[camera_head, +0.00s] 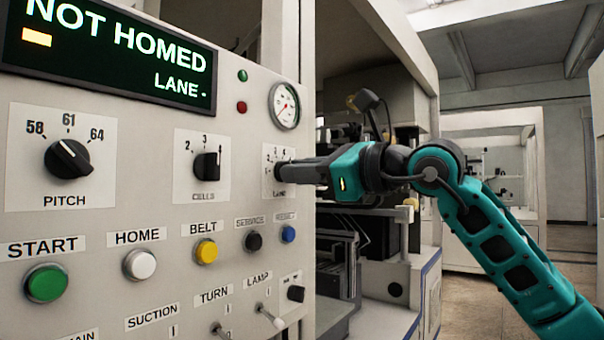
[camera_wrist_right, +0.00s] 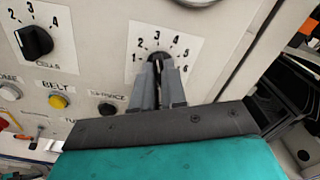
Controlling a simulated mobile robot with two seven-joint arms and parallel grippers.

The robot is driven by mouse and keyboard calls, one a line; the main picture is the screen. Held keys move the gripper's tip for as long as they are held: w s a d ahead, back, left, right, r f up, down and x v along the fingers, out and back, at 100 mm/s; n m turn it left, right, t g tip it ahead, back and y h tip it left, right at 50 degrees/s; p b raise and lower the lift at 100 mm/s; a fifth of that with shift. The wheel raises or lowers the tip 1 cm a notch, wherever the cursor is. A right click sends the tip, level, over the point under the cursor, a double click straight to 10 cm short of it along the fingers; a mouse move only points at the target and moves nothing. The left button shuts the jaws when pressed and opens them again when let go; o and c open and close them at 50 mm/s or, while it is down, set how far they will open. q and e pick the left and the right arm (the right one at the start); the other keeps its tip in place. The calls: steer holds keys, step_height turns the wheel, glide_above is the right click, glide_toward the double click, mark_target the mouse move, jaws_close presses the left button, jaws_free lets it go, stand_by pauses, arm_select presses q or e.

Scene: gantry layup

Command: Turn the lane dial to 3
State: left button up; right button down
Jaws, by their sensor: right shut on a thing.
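The lane dial is on the right of the panel in the head view, mostly hidden by my right gripper (camera_head: 284,173). In the right wrist view the black knob of the lane dial (camera_wrist_right: 158,60) sits between the two grey fingers of my right gripper (camera_wrist_right: 158,84), which is shut on it. Numbers from 1 to 6 arc around the knob on its white plate (camera_wrist_right: 186,34). I cannot tell which number the knob points to. The display (camera_head: 110,50) reads NOT HOMED and LANE with a dash. My left gripper is not in view.
The cells dial (camera_head: 206,166) and pitch dial (camera_head: 68,159) are to the left. Below are the green start (camera_head: 47,283), white home (camera_head: 140,264) and yellow belt (camera_head: 206,251) buttons. A gauge (camera_head: 285,106) is above my gripper. Open floor is at right.

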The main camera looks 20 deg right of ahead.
steer(key=shift+m, duration=0.6)
steer(key=c, duration=1.2)
jaws_free()
steer(key=shift+d, duration=0.1)
steer(key=b+v, duration=0.1)
steer(key=v, duration=1.1)
steer(key=shift+s+d, duration=0.25)
steer(key=shift+s, duration=0.1)
